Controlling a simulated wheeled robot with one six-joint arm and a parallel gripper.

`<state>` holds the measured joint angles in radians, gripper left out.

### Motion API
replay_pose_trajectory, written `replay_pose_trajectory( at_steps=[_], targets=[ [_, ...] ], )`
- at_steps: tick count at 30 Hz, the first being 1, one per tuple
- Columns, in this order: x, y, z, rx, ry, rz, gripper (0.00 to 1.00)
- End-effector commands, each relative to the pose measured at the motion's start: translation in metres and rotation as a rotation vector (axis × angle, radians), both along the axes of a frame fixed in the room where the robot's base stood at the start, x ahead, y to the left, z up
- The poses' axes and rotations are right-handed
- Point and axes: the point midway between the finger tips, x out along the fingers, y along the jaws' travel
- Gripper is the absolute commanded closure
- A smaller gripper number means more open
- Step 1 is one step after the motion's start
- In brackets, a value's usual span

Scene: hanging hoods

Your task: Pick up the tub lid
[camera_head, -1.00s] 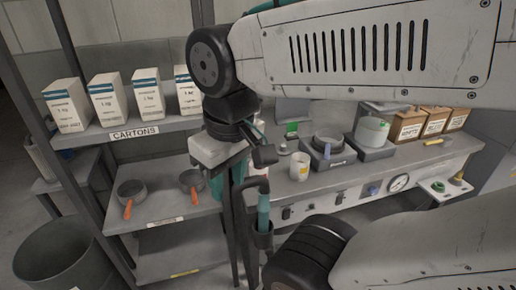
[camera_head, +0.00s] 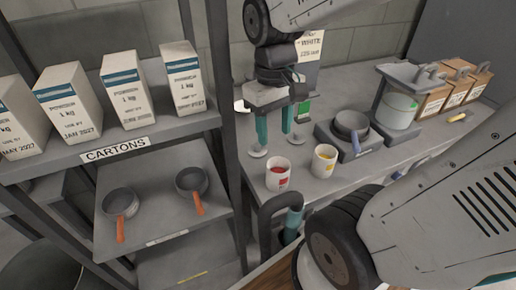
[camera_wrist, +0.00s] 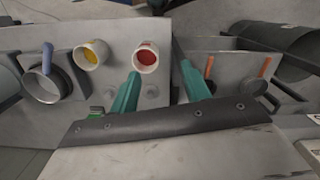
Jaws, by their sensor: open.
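No item is plainly recognisable as the tub lid. A disc (camera_wrist: 152,91) also shows in the wrist view. A white tub with red contents (camera_head: 278,175) and one with yellow contents (camera_head: 324,161) stand uncovered to the right.
A dark pot (camera_head: 351,124) with a blue handle sits on a grey unit behind the tubs. Brown boxes (camera_head: 463,88) stand at the far right. A rack with cartons (camera_head: 124,92) and orange-handled pans (camera_head: 121,203) is at left, its dark post close to my gripper.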

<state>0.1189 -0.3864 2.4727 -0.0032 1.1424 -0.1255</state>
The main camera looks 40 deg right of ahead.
Motion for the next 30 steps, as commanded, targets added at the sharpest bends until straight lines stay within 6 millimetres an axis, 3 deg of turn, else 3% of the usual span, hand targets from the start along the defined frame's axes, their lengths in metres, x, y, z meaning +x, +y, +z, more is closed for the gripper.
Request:
replay_pose_trajectory(
  at_steps=[12, 15, 18, 23, 30],
  targets=[
    [0.119, -0.055, -0.103, 0.059, 0.035, 0.36, 0.53],
    [0.148, -0.067, -0.124, 0.056, -0.011, 0.515, 0.53],
    [0.167, -0.073, -0.13, 0.039, -0.057, 0.644, 0.53],
    [0.176, -0.075, -0.136, 0.026, -0.084, 0.732, 0.53],
    [0.175, -0.073, -0.163, 0.026, -0.084, 0.737, 0.53]
  ],
)
